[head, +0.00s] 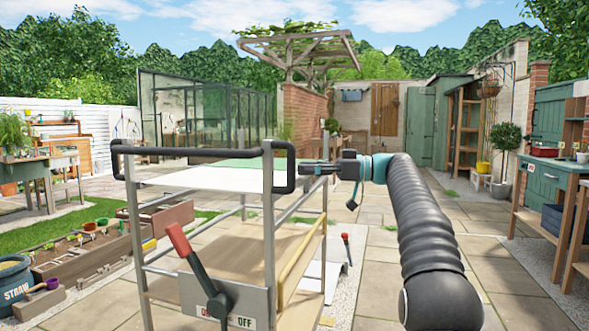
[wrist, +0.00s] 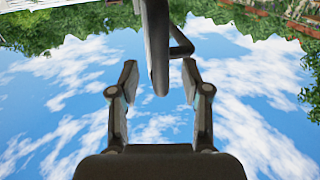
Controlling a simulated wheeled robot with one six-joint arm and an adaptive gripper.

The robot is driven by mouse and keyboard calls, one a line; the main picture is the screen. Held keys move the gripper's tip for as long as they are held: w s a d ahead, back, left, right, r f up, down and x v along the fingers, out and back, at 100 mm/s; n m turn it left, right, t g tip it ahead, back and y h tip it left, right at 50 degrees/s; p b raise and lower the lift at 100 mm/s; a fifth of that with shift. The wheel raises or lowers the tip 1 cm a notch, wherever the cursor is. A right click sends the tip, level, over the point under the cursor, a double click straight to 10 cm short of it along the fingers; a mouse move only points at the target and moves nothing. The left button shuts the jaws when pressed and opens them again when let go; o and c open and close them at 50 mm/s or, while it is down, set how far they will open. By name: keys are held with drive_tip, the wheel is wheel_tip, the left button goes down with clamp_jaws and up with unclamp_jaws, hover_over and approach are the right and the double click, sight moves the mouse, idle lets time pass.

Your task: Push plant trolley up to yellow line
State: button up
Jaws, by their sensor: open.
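The plant trolley (head: 268,240) stands close in front of me, with metal posts, a black handle (head: 205,151), pale upper shelf and wooden lower shelf. A red-gripped lever (head: 181,240) is mounted on its near side beside an ON/OFF plate. My gripper (head: 308,168) is at the right end of the handle. In the wrist view, my gripper (wrist: 160,82) has its fingers spread, and the dark handle bar (wrist: 157,45) reaches between the fingertips. I cannot tell whether they touch it. I cannot make out a yellow line on the floor.
A planter bed (head: 85,252) and a blue STRAW tub (head: 15,283) are at the left. A blue-green workbench (head: 545,185) stands at the right. A potted tree (head: 503,150) is farther back. Paving (head: 400,205) is open between the trolley and the right workbench.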

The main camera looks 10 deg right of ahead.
drive_tip(key=v, duration=0.8)
drive_tip(key=shift+a, duration=0.1)
